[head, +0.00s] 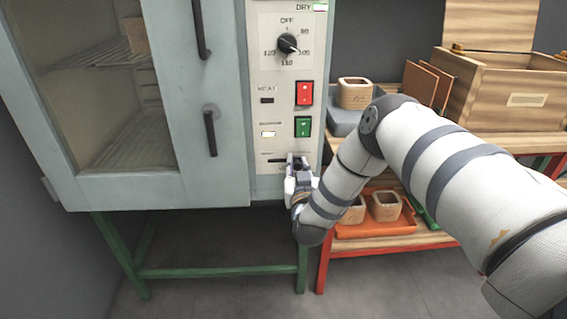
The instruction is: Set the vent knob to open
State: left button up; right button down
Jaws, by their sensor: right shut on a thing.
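The oven's control panel (277,95) faces me, with a black dial (287,44) marked OFF and numbers near its top. A horizontal dark slot shows low on the panel, level with my right gripper (296,168). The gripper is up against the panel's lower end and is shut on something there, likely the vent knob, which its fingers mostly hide. I cannot read the vent knob's setting or the small marks around it. My left gripper is not in view.
A red switch (304,93) and a green switch (302,127) sit above the gripper. The oven door (190,100) with dark handles is at left. A bench at right holds a wooden crate (506,92) and a coil former (354,93); an orange tray (378,229) is below.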

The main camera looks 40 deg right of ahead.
jog(key=shift+s+d+f, duration=0.1)
jog(key=shift+s+d, duration=0.1)
jog(key=shift+d, duration=0.1)
jog(key=c, duration=1.4)
grip_release()
jog(key=shift+s+d, duration=0.1)
jog(key=shift+c, duration=0.2)
jog(key=v, duration=1.2)
